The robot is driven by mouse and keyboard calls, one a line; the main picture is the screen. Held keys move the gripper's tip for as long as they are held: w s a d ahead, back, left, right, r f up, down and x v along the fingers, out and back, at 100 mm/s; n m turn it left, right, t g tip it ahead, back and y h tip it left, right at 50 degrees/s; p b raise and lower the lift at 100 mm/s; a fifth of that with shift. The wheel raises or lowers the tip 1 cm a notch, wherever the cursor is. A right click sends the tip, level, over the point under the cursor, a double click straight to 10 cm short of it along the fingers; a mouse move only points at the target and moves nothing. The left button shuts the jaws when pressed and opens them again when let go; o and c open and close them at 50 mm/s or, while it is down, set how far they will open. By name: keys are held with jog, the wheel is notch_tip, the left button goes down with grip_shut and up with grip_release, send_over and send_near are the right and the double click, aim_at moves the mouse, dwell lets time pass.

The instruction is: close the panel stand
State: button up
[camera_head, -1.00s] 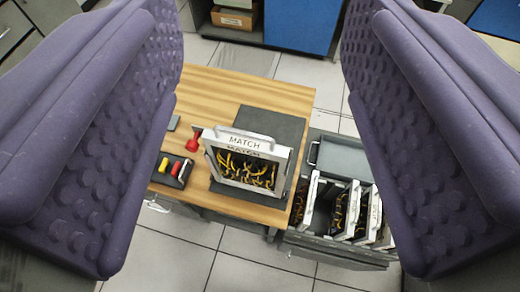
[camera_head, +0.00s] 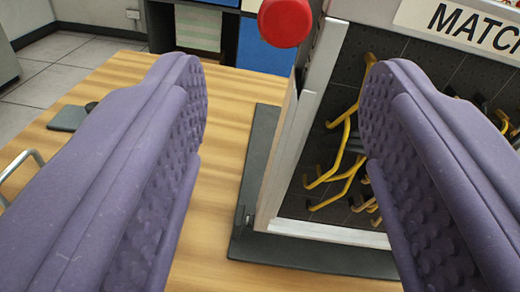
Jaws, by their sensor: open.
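The panel stand is a dark base plate (camera_head: 262,150) on the wooden table, with a framed panel upright on it. The panel's pale metal frame (camera_head: 312,105) holds a dark board with yellow wires (camera_head: 345,160) and a "MATCH" label (camera_head: 460,22). A red ball knob (camera_head: 285,20) is by the frame's upper left edge, with a thin dark stem below it. My gripper (camera_head: 288,85) is open and empty. Its left finger is over bare table and its right finger covers part of the panel. The knob appears between and beyond the fingertips. The panel's right side is out of view.
The wooden table top (camera_head: 95,85) is mostly bare left of the stand. A small dark green object (camera_head: 70,118) lies near its left edge. A curved metal handle (camera_head: 20,165) shows at the far left. Cabinets (camera_head: 262,45) stand behind.

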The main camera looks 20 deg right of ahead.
aim_at(285, 26)
jog(key=b+x, duration=0.2)
jog(key=x, duration=0.5)
jog(key=shift+w+d, duration=0.15)
jog(key=shift+w, duration=0.05)
grip_shut()
